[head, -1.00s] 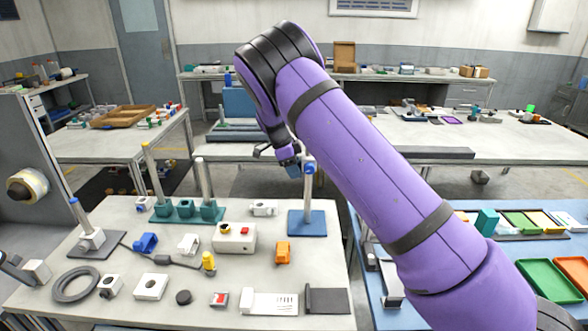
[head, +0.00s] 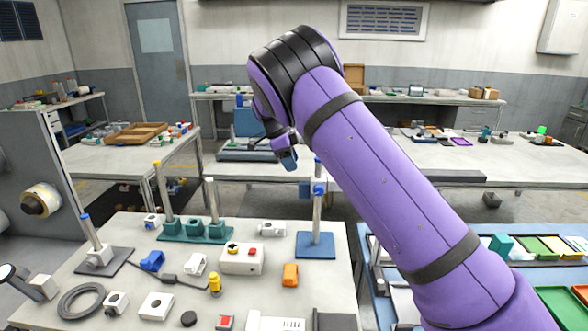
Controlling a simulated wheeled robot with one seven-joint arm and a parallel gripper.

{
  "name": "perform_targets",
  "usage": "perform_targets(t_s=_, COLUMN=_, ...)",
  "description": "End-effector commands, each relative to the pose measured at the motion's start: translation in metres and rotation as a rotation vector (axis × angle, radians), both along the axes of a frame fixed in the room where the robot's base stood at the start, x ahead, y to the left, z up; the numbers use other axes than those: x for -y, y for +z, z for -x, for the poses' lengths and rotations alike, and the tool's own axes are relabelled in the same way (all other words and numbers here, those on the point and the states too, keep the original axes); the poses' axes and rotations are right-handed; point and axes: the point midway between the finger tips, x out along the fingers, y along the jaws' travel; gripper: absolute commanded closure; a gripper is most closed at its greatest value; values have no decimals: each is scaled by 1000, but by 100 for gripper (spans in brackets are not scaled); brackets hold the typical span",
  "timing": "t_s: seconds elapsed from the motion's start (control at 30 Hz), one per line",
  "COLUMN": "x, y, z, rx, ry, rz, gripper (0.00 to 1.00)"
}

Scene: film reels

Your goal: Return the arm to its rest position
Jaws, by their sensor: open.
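My purple arm (head: 385,190) with black bands reaches up from the lower right and bends down at its black joint. My gripper (head: 277,152) hangs at the end of it, above the far edge of the near bench. It is open, and I see nothing held in it. It is apart from the metal post (head: 317,217), which stands upright to its lower right on a blue base (head: 315,246). A blue collar (head: 319,188) is around the post near its top. My arm hides part of the room behind.
The near bench (head: 130,228) holds a teal stand (head: 195,233) with several posts, a white box (head: 241,259), an orange block (head: 290,275) and a dark ring (head: 80,301). A blue bench with trays (head: 562,300) lies at right. Open floor shows beyond.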

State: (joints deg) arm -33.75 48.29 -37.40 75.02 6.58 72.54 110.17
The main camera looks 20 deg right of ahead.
Motion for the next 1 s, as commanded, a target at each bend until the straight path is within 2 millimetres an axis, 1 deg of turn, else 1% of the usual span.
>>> perform_targets(t_s=0.33, x=0, y=2, z=0, rx=0, ry=2, rz=-2, gripper=49)
perform_targets(t_s=0.47, x=9, y=14, z=7, rx=-5, ry=28, rz=-33, gripper=49)
perform_targets(t_s=0.57, x=23, y=33, z=20, rx=-14, ry=78, rz=-84, gripper=49)
perform_targets(t_s=0.67, x=39, y=57, z=39, rx=-23, ry=153, rz=-148, gripper=49)
perform_targets(t_s=0.8, x=57, y=87, z=68, rx=-25, ry=274, rz=-228, gripper=49)
perform_targets(t_s=0.87, x=65, y=99, z=82, rx=-22, ry=329, rz=-259, gripper=49)
perform_targets(t_s=1.0, x=79, y=126, z=116, rx=-9, ry=465, rz=-320, gripper=49)
